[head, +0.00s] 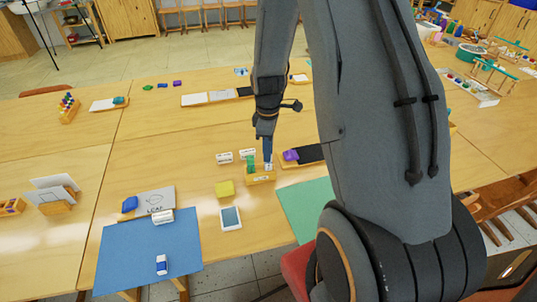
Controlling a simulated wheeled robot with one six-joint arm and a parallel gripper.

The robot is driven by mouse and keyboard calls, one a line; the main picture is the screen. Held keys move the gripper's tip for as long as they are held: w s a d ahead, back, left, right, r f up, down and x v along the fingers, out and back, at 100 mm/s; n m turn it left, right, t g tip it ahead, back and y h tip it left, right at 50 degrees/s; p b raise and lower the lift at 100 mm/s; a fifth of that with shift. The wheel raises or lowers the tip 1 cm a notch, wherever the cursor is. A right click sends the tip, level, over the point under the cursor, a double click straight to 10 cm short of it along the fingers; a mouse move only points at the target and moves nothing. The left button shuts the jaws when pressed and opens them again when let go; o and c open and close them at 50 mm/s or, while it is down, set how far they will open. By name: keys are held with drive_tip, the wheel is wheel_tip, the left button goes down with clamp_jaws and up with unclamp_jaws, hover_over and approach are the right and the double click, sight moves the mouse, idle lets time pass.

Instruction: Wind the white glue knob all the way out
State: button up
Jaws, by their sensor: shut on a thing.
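A small wooden stand (260,179) sits on the table in the middle of the view, with a green piece (250,164) on its left part. A small white piece (268,167), which looks like the white glue knob, is at its right part. My gripper (268,158) points straight down over the stand, with its blue fingers shut on this white knob. The fingers hide part of the knob, and its thread or height is too small to make out.
Two white labelled blocks (224,158) stand behind the stand. A blue mat (140,250) is front left.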

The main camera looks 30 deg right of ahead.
drive_tip(key=m+p, duration=0.1)
drive_tip(key=m, duration=0.4)
drive_tip(key=shift+m, duration=0.4)
drive_tip(key=m, duration=0.5)
drive_tip(key=shift+m, duration=0.4)
drive_tip(key=o, duration=1.5)
drive_tip(key=shift+p, duration=0.3)
